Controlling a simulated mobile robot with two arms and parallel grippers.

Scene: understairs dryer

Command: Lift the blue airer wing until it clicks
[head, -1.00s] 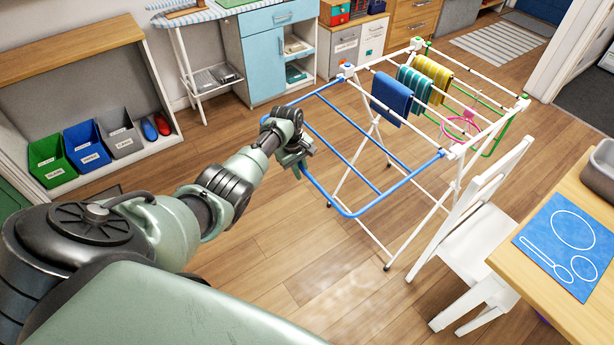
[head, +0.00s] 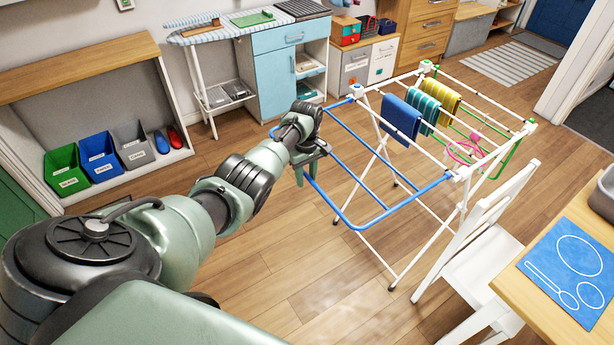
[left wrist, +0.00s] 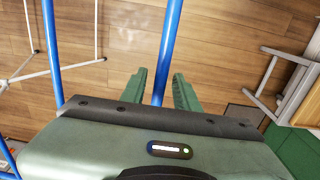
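The blue airer wing (head: 388,210) juts left from the white drying rack (head: 405,262), its outer rail sloping toward me. My left gripper (head: 306,172) is at that outer rail, fingers pointing down. In the left wrist view my left gripper (left wrist: 160,88) has its two green fingers apart. A blue rail of the wing (left wrist: 168,40) runs through the gap between them; I cannot tell whether they touch it. The hinge clicks and the wing's catch are too small to make out. My right gripper is not in view.
A blue towel (head: 400,118) and striped cloths hang on the rack. A white chair (head: 485,250) stands close to the rack's right, beside a wooden table (head: 570,320). Colored bins (head: 100,158) sit at the left wall. The floor in front of the rack is clear.

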